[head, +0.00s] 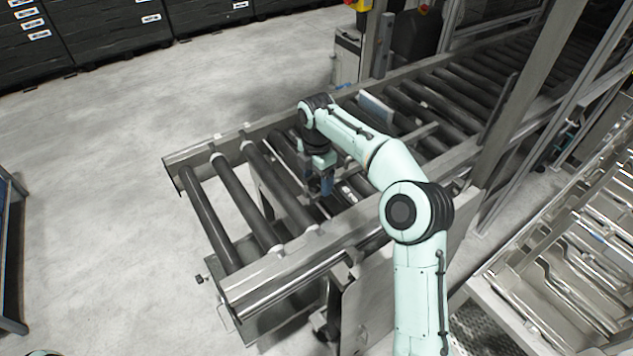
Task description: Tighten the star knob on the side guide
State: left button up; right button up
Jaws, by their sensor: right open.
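My right gripper (322,186) points down among the rollers of the conveyor (262,280), close to its inner middle part. Its fingers are small and partly hidden by my own arm; the jaws are open. A metal rail that looks like the side guide (415,134) runs along over the rollers beyond my right forearm. I cannot make out the star knob; the gripper and arm cover part of that area. My left gripper is not in view.
Dark rollers (208,215) fill the near left end of the conveyor. A metal frame post (520,95) stands at the right, by a lower rack of metal parts (585,265). Black cabinets (110,28) line the back left.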

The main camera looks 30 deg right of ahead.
jog(key=shift+w+f, duration=0.2)
jog(key=shift+f, duration=0.25)
jog(key=c, duration=1)
jog(key=shift+c, duration=0.2)
jog(key=shift+r, duration=0.1)
